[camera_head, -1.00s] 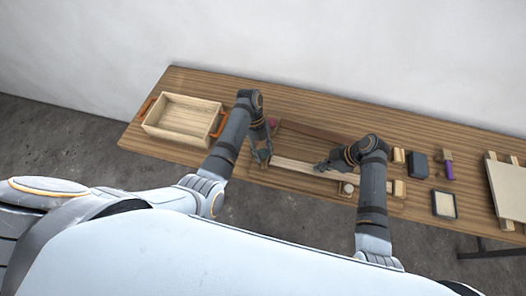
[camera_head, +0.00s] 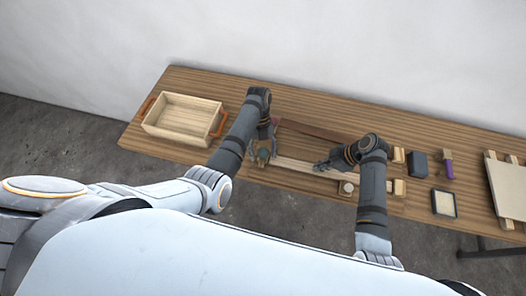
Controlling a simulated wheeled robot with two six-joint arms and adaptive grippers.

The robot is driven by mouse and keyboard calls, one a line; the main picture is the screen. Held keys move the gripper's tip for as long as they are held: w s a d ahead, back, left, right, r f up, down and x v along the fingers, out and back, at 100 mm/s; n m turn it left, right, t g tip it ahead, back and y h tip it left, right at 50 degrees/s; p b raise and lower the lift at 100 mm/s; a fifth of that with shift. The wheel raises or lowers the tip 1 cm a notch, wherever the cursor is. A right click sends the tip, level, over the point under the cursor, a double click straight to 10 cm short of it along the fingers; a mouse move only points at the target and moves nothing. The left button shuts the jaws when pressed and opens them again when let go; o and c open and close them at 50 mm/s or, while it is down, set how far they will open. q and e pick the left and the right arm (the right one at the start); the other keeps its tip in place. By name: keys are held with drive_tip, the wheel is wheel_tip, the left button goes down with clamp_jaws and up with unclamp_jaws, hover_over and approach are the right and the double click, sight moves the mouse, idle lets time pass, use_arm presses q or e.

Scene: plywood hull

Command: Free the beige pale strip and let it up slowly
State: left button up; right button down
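The beige pale strip (camera_head: 292,166) lies along the work board on the table, running from near my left gripper toward the right, partly hidden behind my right gripper and arm. My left gripper (camera_head: 263,157) is at the strip's left end, with its fingers spread apart around a small teal and orange thing (camera_head: 263,154); whether it touches this is too small to tell. My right gripper (camera_head: 320,167) is over the middle of the strip, close to it. Its fingertips are too small to show whether they are open or shut.
A wooden tray (camera_head: 150,128) with orange handles stands at the left. A dark brown strip (camera_head: 310,130) lies behind the pale one. A round pale knob (camera_head: 346,188), wooden blocks (camera_head: 399,187), a dark block (camera_head: 418,163), a purple-handled tool (camera_head: 449,171) and a framed pad (camera_head: 444,204) are at the right.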

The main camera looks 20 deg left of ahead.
sight(264, 155)
use_arm(q)
drive_tip(key=shift+w+r, duration=0.15)
drive_tip(key=shift+r, duration=0.05)
use_arm(e)
drive_tip(key=shift+s, duration=0.1)
use_arm(q)
drive_tip(key=shift+r+p, duration=0.15)
drive_tip(key=shift+p, duration=0.2)
use_arm(e)
drive_tip(key=shift+r, duration=0.15)
use_arm(q)
drive_tip(key=shift+r+p, duration=1.25)
use_arm(e)
drive_tip(key=shift+r, duration=1.35)
use_arm(q)
drive_tip(key=shift+r+p, duration=1.1)
use_arm(e)
drive_tip(key=shift+r, duration=1.45)
drive_tip(key=shift+r, duration=2.5)
use_arm(q)
drive_tip(key=shift+f, duration=0.1)
